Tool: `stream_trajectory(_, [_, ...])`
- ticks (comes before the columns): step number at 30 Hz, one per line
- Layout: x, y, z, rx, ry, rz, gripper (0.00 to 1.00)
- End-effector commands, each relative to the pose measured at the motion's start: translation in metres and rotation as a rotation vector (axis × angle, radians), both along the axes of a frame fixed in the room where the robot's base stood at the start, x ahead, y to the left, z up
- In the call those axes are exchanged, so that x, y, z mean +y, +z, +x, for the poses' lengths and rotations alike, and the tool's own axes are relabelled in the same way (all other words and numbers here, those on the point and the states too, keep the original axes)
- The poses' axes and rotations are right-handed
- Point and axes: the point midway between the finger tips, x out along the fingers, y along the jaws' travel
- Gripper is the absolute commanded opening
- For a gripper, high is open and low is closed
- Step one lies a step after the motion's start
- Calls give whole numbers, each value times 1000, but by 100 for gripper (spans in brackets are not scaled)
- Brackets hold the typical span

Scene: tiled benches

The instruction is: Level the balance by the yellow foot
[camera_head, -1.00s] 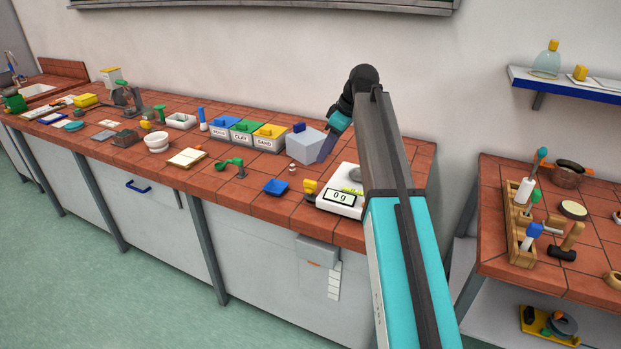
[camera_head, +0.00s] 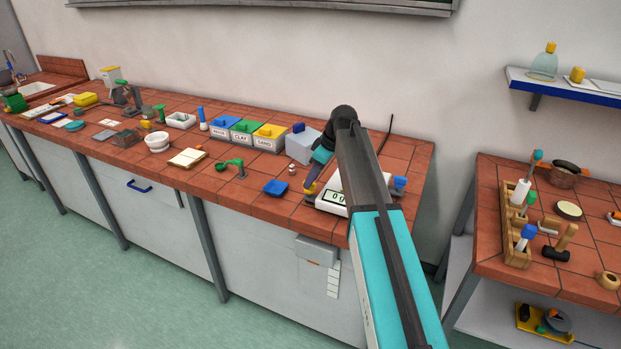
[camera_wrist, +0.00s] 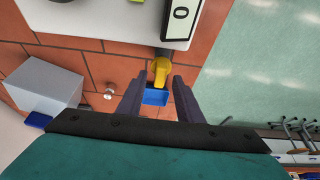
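The white balance (camera_head: 331,202) stands near the front edge of the tiled bench, partly hidden by my arm. Its display faces the front and shows a zero; the balance also fills the top of the wrist view (camera_wrist: 100,22).
A blue dish (camera_head: 276,187) lies on the bench left of the balance. A grey block (camera_head: 302,146) stands behind my gripper, beside the sand bin (camera_head: 269,138). A small whitish piece (camera_wrist: 108,92) lies near my left finger. A side bench (camera_head: 490,255) is at the right.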

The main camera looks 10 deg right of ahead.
Motion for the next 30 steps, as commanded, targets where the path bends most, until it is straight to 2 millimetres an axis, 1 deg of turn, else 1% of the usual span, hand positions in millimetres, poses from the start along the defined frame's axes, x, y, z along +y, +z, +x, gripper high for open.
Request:
stream_trajectory(6, [4,-11,2,1,0,0,33])
stream_trajectory(15, [5,-12,3,0,1,0,33])
stream_trajectory(16, [5,-12,2,0,1,0,31])
stream_trajectory(20, [5,-11,2,1,1,0,9])
stream_trajectory(21, [5,-11,2,1,1,0,2])
stream_trajectory(22, [5,-11,3,0,1,0,0])
stream_trajectory(30, [5,-12,2,0,-9,0,0])
